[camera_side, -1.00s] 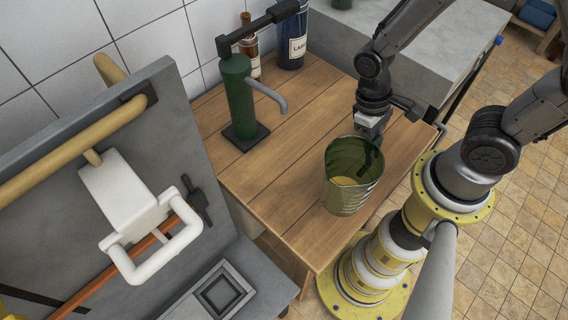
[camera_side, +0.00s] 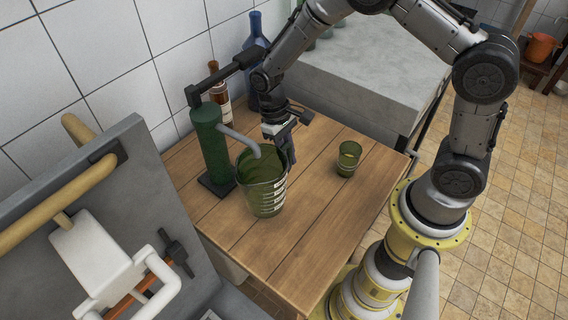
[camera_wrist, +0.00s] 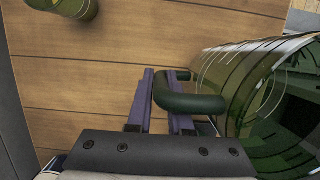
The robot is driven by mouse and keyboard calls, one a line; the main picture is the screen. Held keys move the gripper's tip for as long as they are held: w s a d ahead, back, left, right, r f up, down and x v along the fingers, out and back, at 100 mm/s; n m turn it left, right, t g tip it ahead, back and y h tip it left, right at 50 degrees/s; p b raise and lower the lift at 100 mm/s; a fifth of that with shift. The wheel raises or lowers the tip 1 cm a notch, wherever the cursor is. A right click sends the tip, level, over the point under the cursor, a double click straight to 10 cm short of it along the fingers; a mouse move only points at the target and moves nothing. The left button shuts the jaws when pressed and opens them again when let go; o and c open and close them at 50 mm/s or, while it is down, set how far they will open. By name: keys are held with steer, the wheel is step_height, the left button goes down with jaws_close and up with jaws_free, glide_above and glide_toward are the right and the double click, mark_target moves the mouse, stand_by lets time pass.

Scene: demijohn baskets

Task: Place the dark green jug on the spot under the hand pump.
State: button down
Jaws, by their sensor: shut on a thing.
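The dark green jug (camera_side: 264,196) is see-through, with pale marks on its side. It is upright beside the hand pump (camera_side: 212,145), its open mouth below the pump's grey spout (camera_side: 240,142). Whether its base touches the table is hard to tell. My gripper (camera_side: 287,134) is behind the jug in the side view. In the wrist view, my gripper (camera_wrist: 160,88) is shut on the jug's dark green handle (camera_wrist: 190,101); the jug's body (camera_wrist: 240,85) fills the right side. The spot under the spout is hidden by the jug.
A small green glass (camera_side: 348,160) stands on the wooden table (camera_side: 320,215), right of the jug. A brown bottle (camera_side: 219,98) and a blue bottle (camera_side: 256,55) stand behind the pump. A grey panel (camera_side: 120,190) rises at the left. The table's front right is clear.

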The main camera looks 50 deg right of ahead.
steer(key=shift+w+f, duration=0.35)
steer(key=shift+f, duration=0.55)
steer(key=shift+w+f, duration=0.3)
steer(key=shift+f, duration=0.55)
steer(key=c, duration=0.8)
jaws_free()
steer(key=shift+f, duration=0.15)
steer(key=shift+c, duration=0.2)
